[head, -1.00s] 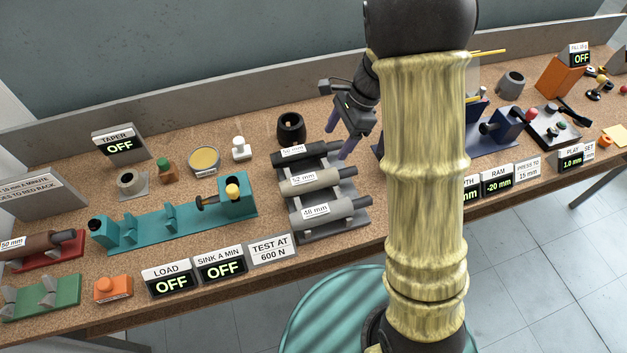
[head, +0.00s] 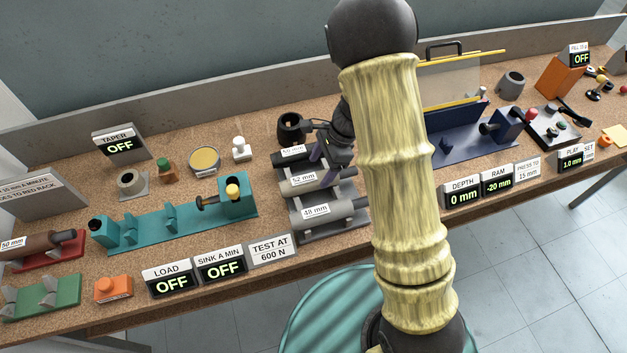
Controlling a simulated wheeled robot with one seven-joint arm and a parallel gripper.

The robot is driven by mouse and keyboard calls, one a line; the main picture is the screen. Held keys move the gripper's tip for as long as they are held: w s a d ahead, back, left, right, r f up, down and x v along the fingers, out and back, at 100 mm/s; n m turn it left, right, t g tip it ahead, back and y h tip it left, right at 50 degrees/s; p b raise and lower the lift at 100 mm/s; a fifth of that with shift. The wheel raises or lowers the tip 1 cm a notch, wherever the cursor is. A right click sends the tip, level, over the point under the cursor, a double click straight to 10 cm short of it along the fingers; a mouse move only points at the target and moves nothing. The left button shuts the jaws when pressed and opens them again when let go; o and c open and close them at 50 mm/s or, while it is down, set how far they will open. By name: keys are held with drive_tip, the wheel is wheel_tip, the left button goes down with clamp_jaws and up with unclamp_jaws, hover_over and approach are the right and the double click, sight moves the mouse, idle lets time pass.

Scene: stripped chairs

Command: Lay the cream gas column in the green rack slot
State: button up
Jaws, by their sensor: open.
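Three gas columns lie in a grey rack (head: 328,228). The middle one, labelled 52 mm (head: 300,183), is the palest, a beige-grey; none is plainly cream. A darker column labelled 50 mm (head: 287,158) lies behind it and a grey one labelled 48 mm (head: 322,210) in front. My gripper (head: 325,174) is open, with its purple fingers pointing down at the right part of the 52 mm column. Whether the fingers straddle or touch it I cannot tell. The green rack (head: 42,298) at the lower left has two V-shaped supports and is empty.
A red rack (head: 52,264) holding a brown column is just behind the green rack. A teal test fixture (head: 150,229) lies between the racks. An orange block (head: 113,289) and LOAD sign (head: 168,279) line the front. A black cup (head: 291,127) stands behind the grey rack.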

sight(317, 175)
drive_tip(key=x, duration=0.5)
drive_tip(key=shift+d+f, duration=0.15)
drive_tip(key=shift+c, duration=0.4)
clamp_jaws()
